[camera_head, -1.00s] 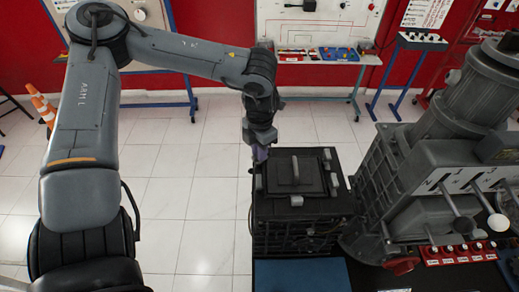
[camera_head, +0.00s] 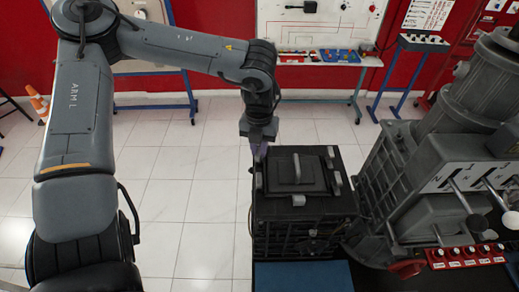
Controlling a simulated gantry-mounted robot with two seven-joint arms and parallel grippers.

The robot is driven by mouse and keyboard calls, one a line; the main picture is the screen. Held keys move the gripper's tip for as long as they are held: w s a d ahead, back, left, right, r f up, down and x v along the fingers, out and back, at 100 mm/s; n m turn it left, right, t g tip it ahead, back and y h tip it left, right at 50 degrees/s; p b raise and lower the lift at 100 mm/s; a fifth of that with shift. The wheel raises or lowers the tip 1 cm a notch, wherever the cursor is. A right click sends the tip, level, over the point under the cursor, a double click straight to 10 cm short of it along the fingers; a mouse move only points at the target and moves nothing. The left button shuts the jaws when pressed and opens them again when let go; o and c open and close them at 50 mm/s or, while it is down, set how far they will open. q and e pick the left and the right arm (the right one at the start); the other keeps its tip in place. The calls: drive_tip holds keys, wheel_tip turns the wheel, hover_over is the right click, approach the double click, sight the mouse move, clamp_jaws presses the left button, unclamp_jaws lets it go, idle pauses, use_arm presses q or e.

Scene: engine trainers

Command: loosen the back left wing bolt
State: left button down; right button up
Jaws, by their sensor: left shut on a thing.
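A black box (camera_head: 300,222) stands at the centre, with a square lid that has a raised handle (camera_head: 297,168). Small grey wing bolts sit around the lid: one at the back right (camera_head: 330,153), one at the front right (camera_head: 337,181) and one at the front left (camera_head: 258,181). My left gripper (camera_head: 258,157) points down at the lid's back left corner and is shut on the back left wing bolt, which the fingers mostly hide. My right gripper is not in view.
A large grey engine trainer (camera_head: 430,180) with levers stands close on the right of the box. A blue mat (camera_head: 303,275) lies in front of it. Tiled floor (camera_head: 185,210) is open to the left. Benches and panels line the red back wall.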

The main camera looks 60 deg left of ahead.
sight(259, 151)
use_arm(q)
drive_tip(key=shift+n+b, duration=0.35)
drive_tip(key=shift+n, duration=1.35)
drive_tip(key=c, duration=1.1)
unclamp_jaws()
wheel_tip(259, 151, up, 11)
drive_tip(key=shift+f, duration=0.1)
